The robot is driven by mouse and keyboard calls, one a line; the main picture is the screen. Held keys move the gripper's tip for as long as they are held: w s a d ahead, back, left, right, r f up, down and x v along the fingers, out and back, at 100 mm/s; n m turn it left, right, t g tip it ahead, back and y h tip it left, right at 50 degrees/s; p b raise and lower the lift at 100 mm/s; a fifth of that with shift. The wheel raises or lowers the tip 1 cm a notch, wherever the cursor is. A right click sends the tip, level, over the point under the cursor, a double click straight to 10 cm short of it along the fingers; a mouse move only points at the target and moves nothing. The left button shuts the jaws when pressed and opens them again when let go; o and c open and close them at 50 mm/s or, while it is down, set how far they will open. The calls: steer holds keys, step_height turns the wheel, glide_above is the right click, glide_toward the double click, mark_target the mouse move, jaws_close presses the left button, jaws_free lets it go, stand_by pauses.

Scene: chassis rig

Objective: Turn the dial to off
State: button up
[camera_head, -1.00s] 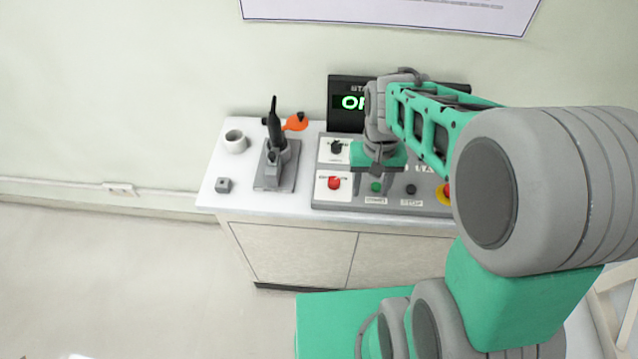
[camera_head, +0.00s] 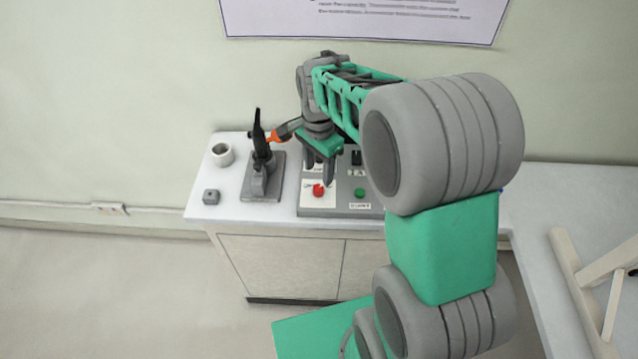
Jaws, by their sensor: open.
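The grey control panel (camera_head: 338,209) lies on the white counter, partly hidden by my arm. A red round control (camera_head: 319,190) on a white label plate shows at its left front. A black knob on the plate behind it, seen earlier, is now hidden by my gripper. I cannot tell which of the two is the dial. My gripper (camera_head: 318,178) is open, pointing down over the left part of the panel, just behind the red control as seen here. Contact with a knob cannot be made out.
A green button (camera_head: 360,193) sits right of the red control. A wooden frame (camera_head: 590,290) stands right.

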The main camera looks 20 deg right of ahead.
mark_target(319, 188)
step_height(319, 188, down, 6)
steer(key=shift+f+p, duration=0.25)
steer(key=shift+p, duration=0.2)
steer(key=shift+c, duration=0.2)
